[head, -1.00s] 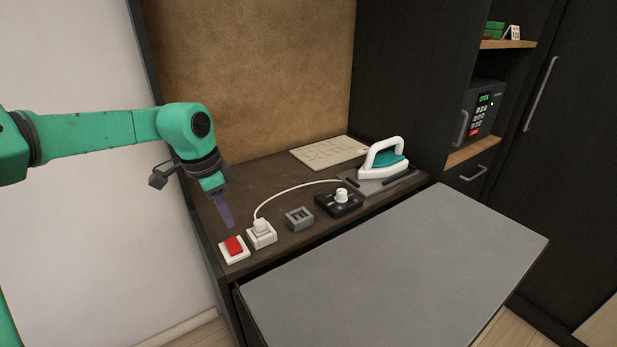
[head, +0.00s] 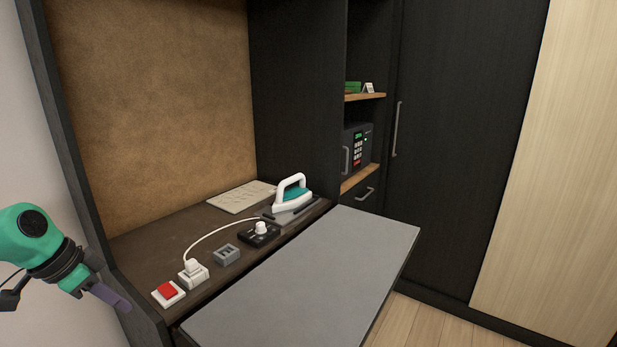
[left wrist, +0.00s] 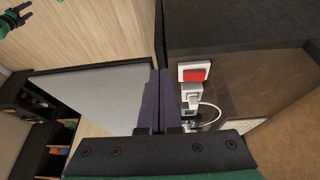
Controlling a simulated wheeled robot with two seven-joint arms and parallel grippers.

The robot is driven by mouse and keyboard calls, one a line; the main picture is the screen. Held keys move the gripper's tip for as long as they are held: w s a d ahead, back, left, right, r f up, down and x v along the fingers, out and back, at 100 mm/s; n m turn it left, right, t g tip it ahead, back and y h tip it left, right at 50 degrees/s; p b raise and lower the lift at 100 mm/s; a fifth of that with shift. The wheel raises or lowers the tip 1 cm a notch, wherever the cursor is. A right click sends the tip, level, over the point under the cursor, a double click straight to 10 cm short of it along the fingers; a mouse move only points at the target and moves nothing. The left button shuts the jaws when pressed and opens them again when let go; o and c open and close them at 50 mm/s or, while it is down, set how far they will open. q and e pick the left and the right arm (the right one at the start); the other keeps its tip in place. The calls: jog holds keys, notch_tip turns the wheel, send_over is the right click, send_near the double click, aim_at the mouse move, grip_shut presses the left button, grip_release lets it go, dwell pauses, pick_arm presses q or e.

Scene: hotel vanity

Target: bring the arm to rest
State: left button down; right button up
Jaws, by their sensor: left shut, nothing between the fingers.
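My left gripper (head: 112,298) is at the lower left of the head view, beside the left side panel of the vanity and left of the red switch. Its fingers are together and empty; in the left wrist view the purple fingers (left wrist: 155,100) lie side by side with nothing between them. The red switch (head: 168,292) on its white base sits at the near left end of the dark counter, and also shows in the left wrist view (left wrist: 194,75). My right gripper is not seen in the head view.
A white plug in a socket (head: 193,273), a grey block (head: 226,254), a black dial unit (head: 259,234) and an iron (head: 291,196) line the counter (head: 150,248). A grey pull-out board (head: 310,275) juts out in front. A safe (head: 356,148) stands in the shelf.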

pick_arm(q)
jog(key=w+a+f+n+t+y+p, duration=0.1)
jog(key=w+a+f+n+t, duration=0.15)
jog(key=a+f+t, duration=0.9)
jog(key=s+a+f+n+g+y, duration=0.2)
jog(key=s+a+f+g, duration=0.3)
jog(key=f, duration=0.7)
jog(key=s+a+f+n+g+y, duration=0.1)
jog(key=s+a+f+n+y, duration=0.1)
jog(key=s+f, duration=0.7)
jog(key=s+d+f+g+p, duration=0.1)
jog(key=s+d+f+g, duration=0.1)
jog(key=s+d+f, duration=0.55)
jog(key=s+d+f+g, duration=0.2)
jog(key=s+d+f, duration=0.15)
jog(key=f, duration=0.75)
jog(key=s+d+f+g+h, duration=0.1)
jog(key=s+d+f+g, duration=0.1)
jog(key=s+d, duration=0.5)
jog(key=s+d+f+m+g, duration=0.1)
jog(key=s+d+f, duration=0.4)
jog(key=d, duration=0.5)
jog(key=shift+s+d+g+h+p, duration=0.4)
jog(key=shift+s+g, duration=0.15)
jog(key=shift+s, duration=0.4)
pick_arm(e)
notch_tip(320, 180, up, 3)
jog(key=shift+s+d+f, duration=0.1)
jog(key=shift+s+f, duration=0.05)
